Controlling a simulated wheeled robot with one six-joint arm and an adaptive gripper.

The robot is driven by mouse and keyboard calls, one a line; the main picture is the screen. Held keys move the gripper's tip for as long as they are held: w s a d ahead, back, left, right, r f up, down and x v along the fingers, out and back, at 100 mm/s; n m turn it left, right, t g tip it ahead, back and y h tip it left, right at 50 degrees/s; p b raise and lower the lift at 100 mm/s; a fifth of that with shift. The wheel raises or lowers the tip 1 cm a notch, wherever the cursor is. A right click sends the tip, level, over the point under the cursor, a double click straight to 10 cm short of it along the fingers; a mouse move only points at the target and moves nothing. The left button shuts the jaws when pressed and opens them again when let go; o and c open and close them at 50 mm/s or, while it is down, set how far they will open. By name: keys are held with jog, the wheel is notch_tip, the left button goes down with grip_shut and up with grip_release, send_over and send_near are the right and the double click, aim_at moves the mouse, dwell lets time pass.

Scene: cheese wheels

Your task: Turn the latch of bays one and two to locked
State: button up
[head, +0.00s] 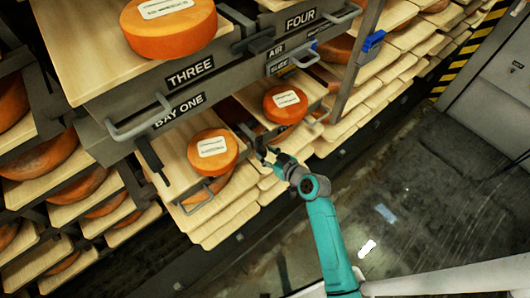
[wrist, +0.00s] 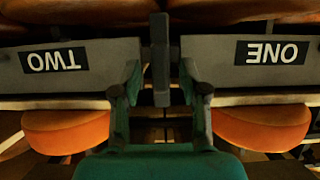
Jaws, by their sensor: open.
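In the wrist view the sign boards of bay one (wrist: 270,52) and bay two (wrist: 65,62) appear upside down, side by side. A dark upright bar (wrist: 160,55), which looks like the latch, stands in the gap between them. My gripper (wrist: 162,95) is open, with one finger on each side of the bar's lower end in the picture; contact cannot be told. In the head view my gripper (head: 265,157) is beside the lower-tier cheese wheels, near a dark piece (head: 245,131) between them. The latch's setting cannot be read.
Orange cheese wheels with white labels sit on the left board (head: 213,152) and right board (head: 285,104). The bay three front (head: 190,72) and bay four front (head: 300,20) overhang above. Metal handles (head: 140,122) stick out. Open floor (head: 430,180) lies at right.

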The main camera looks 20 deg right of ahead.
jog(key=shift+w+a+f, duration=0.15)
jog(key=shift+w+f, duration=0.1)
jog(key=shift+w, duration=0.3)
grip_shut()
